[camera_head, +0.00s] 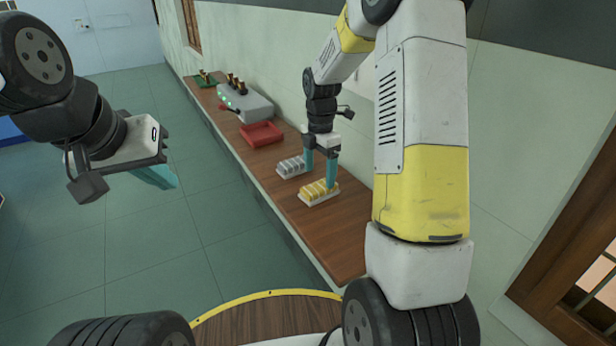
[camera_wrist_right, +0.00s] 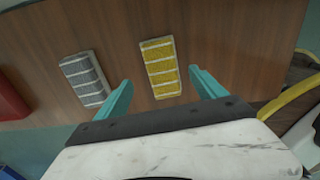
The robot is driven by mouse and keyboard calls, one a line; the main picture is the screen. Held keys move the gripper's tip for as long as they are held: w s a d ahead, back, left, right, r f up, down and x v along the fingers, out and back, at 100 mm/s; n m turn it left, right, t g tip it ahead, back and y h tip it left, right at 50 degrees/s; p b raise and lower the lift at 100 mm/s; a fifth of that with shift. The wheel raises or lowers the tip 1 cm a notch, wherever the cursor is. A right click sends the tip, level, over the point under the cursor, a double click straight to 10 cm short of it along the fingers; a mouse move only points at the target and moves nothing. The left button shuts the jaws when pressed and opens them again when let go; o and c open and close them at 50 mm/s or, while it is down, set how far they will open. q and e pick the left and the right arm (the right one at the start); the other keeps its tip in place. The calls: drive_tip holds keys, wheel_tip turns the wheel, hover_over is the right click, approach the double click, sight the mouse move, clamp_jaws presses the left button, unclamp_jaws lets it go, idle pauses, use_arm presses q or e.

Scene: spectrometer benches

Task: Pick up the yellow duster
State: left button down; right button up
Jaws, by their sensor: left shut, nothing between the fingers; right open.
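The yellow duster (camera_head: 319,191) is a ribbed yellow block with a pale base, lying on the wooden bench. It also shows in the right wrist view (camera_wrist_right: 160,67), flat on the bench top between the lines of my two fingers. My right gripper (camera_head: 320,172) is open above the duster, with its teal fingers pointing down. In the wrist view its fingertips (camera_wrist_right: 158,82) are on either side of the duster, and the gap between them is empty. My left gripper (camera_head: 172,181) is shut and empty over the floor, away from the bench.
A grey duster (camera_head: 291,167) lies close beside the yellow one. Further along the bench (camera_head: 345,235) are a red tray (camera_head: 262,134), a grey device with green lights (camera_head: 244,103) and a green board (camera_head: 205,81). The wall runs along the bench's far side.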

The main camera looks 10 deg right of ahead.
sight(320, 186)
drive_tip(key=f, duration=0.5)
drive_tip(key=shift+s+f, duration=0.1)
drive_tip(key=shift+s, duration=0.15)
drive_tip(key=c, duration=1.5)
drive_tip(key=shift+r, duration=0.65)
drive_tip(key=shift+s+r, duration=0.25)
drive_tip(key=shift+r, duration=0.4)
drive_tip(key=shift+s+r, duration=0.25)
drive_tip(key=shift+r, duration=0.35)
drive_tip(key=s, duration=0.5)
drive_tip(key=s+a+r, duration=0.1)
drive_tip(key=s, duration=0.4)
drive_tip(key=s+a, duration=0.1)
drive_tip(key=s, duration=0.4)
drive_tip(key=shift+r, duration=0.15)
